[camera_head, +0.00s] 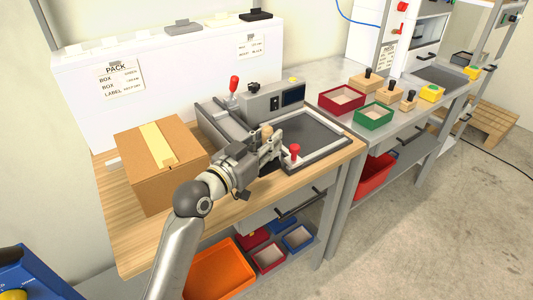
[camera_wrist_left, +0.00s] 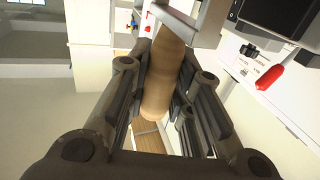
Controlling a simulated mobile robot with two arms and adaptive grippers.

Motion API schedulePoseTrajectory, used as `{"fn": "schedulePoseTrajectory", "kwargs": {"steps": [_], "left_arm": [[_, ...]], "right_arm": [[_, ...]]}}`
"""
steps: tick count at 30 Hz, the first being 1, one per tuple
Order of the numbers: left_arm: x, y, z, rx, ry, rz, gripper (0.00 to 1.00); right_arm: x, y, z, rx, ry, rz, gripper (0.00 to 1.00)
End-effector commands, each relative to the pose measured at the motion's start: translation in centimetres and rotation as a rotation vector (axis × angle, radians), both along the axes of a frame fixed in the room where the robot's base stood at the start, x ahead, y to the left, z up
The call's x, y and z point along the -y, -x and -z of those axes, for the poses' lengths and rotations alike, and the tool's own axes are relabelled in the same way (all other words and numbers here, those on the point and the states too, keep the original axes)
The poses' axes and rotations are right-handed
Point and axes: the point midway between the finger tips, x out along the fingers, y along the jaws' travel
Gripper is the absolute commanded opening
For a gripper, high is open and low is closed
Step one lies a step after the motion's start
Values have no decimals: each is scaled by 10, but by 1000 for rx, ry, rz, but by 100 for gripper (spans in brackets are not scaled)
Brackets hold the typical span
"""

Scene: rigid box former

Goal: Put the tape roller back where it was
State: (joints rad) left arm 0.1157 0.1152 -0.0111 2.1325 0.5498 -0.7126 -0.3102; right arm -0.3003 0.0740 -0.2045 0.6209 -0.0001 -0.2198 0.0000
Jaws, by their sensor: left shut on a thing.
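My left gripper (camera_head: 267,150) is over the front part of the grey machine on the wooden bench. It is shut on the tan wooden handle of the tape roller (camera_head: 267,131). In the left wrist view the handle (camera_wrist_left: 170,75) lies between the two dark fingers, and a pale metal part joins its top end. The roller's far end is out of the wrist view, so I cannot tell whether it touches the machine. A closed cardboard box (camera_head: 160,163) with a strip of pale tape along its top stands left of the gripper. My right gripper is not in view.
The machine (camera_head: 318,135) has a dark bed, a pale frame, a red-knobbed lever (camera_head: 234,84) and a red knob (camera_head: 294,152). Red and green trays (camera_head: 373,116) and wooden stamps (camera_head: 389,92) stand on the grey bench at right. An orange bin (camera_head: 218,270) sits below.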

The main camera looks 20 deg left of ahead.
Motion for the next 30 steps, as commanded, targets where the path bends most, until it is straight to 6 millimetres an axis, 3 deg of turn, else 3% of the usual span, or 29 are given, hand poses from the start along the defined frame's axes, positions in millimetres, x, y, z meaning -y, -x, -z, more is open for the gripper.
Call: {"fn": "schedulePoseTrajectory", "kwargs": {"steps": [8, 20, 21, 24, 26, 30], "left_arm": [[-4, -6, 36, 0, 1, -1, 0], [-4, -6, 42, 1, -1, 0, 0], [-4, -6, 43, -1, -1, 0, 22], [-4, -6, 42, -1, -1, 0, 35], [-4, -6, 42, -1, -1, 0, 42], [-4, -6, 42, -1, -1, 0, 42]], "right_arm": [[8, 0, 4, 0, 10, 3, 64], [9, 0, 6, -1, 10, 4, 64], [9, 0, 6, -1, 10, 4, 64], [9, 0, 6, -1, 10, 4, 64], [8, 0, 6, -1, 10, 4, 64], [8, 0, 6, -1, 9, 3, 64]]}}
